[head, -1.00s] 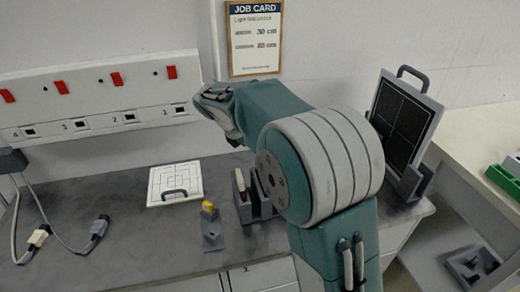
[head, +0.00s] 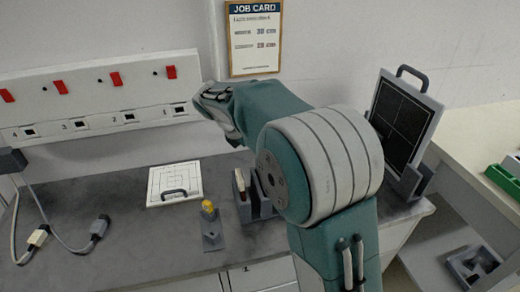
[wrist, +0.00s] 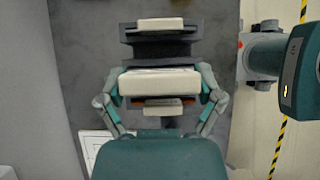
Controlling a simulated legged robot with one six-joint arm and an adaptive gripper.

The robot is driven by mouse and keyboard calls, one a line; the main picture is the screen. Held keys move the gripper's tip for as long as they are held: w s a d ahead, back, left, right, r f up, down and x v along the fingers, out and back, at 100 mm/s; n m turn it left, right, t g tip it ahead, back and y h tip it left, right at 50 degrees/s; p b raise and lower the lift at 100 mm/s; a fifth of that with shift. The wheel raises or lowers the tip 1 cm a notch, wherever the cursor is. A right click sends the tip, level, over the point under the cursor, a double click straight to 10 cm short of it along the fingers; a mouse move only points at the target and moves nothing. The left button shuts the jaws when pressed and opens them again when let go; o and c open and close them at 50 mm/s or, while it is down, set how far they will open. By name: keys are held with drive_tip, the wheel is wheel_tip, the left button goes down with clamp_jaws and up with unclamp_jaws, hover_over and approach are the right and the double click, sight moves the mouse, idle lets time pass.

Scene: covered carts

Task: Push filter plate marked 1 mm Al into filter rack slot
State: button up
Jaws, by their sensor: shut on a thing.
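In the wrist view my gripper (wrist: 161,92) is shut on a pale block-like handle (wrist: 160,80), with one finger at each end. I take this to be the filter plate, but no 1 mm Al marking is readable. A dark grey rack (wrist: 160,48) lies just beyond it, with another pale tab (wrist: 160,23) at its far end. A smaller pale tab with red beside it (wrist: 163,106) is on the near side. In the head view the rack (head: 262,207) stands on the bench, partly hidden by my arm. My fingertips are not clear there, and the slot depth cannot be told.
A white gridded board (head: 175,184) and a yellow-topped stand (head: 209,228) are left of the rack. Cables with plugs (head: 38,236) lie further left. A dark framed panel (head: 402,120) stands at right, beside my arm. A socket strip (head: 100,97) lines the wall.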

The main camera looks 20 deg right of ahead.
drive_tip(key=shift+f, duration=4.65)
drive_tip(key=o, duration=1)
drive_tip(key=v, duration=1.2)
